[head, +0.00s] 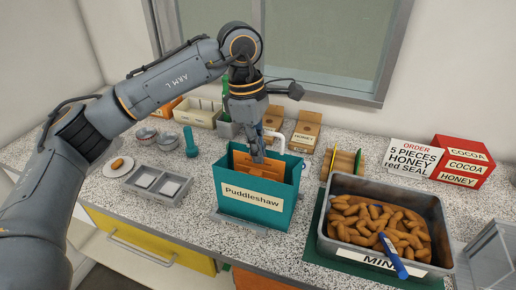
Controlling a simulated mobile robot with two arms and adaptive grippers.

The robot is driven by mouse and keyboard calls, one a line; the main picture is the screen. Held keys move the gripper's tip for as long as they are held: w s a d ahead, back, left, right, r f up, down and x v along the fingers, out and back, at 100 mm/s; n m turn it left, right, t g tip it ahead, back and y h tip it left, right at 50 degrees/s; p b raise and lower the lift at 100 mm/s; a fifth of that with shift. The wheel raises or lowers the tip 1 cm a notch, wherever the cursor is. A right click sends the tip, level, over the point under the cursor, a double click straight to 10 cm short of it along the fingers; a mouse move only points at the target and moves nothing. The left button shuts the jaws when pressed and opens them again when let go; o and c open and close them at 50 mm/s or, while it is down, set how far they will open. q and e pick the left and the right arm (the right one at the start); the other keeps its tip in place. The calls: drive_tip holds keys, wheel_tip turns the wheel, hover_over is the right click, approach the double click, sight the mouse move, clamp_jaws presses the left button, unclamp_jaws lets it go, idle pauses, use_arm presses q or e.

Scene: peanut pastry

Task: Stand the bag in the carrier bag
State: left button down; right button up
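The teal carrier bag (253,208), labelled "Puddleshaw", stands upright and open on the speckled counter with its white handle showing. An orange-brown bag (248,168) is inside its mouth, with its upper part showing at about rim height. Its lower part is hidden by the carrier bag's front wall. My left gripper (258,157) points down into the carrier bag's mouth. Its fingers look close together on the upper edge of the orange-brown bag. My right gripper is not in view.
A grey bin of brown pastries (335,240) with a blue pen (392,256) stands right of the carrier bag. A small rack (343,164), honey boxes (305,131) and an order sign (412,158) stand behind. A grey tray (156,184) lies left. Little counter is free in front.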

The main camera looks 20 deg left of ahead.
use_arm(q)
drive_tip(key=c, duration=1.4)
unclamp_jaws()
drive_tip(key=shift+c, duration=0.2)
